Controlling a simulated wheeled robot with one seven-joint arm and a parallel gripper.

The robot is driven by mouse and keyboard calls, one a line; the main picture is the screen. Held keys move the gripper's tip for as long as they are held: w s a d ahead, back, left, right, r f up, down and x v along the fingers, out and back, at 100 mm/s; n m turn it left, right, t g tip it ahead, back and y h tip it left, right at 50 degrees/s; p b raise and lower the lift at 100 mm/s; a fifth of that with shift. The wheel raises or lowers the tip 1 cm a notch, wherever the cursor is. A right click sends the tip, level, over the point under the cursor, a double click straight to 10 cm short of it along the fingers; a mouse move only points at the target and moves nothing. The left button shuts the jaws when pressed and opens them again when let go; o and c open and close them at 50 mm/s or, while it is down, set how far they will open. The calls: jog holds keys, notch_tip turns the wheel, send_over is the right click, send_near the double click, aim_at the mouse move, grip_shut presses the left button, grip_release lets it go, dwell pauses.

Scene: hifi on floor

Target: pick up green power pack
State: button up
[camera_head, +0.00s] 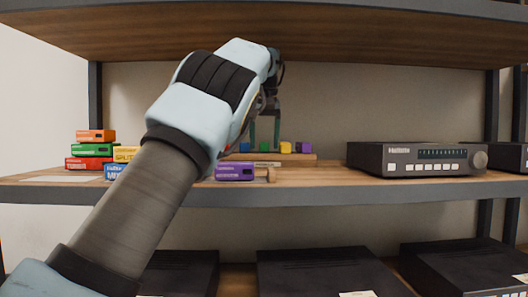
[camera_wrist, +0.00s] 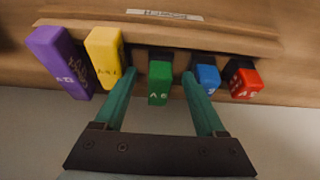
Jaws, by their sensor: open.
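The green power pack (camera_wrist: 159,84) is a small upright block with white marks on its end. It stands in a wooden rack (camera_wrist: 226,37) between a yellow pack and a blue pack. It also shows in the head view (camera_head: 265,147). My gripper (camera_wrist: 158,82) is open, its two green fingers on either side of the green pack. Gaps show between each finger and the pack in the wrist view. In the head view my gripper (camera_head: 264,140) hangs down at the rack. Whether the fingers touch neighbouring packs is unclear.
The yellow pack (camera_wrist: 105,58) and purple pack (camera_wrist: 61,63) stand left, the blue pack (camera_wrist: 207,77) and red pack (camera_wrist: 244,83) right. A purple box (camera_head: 234,171) lies before the rack. Stacked boxes (camera_head: 91,150) stand left, a dark device (camera_head: 416,158) right. A shelf board (camera_head: 300,37) is overhead.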

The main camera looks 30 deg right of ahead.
jog(key=shift+f, duration=0.15)
grip_shut()
dwell(0.5)
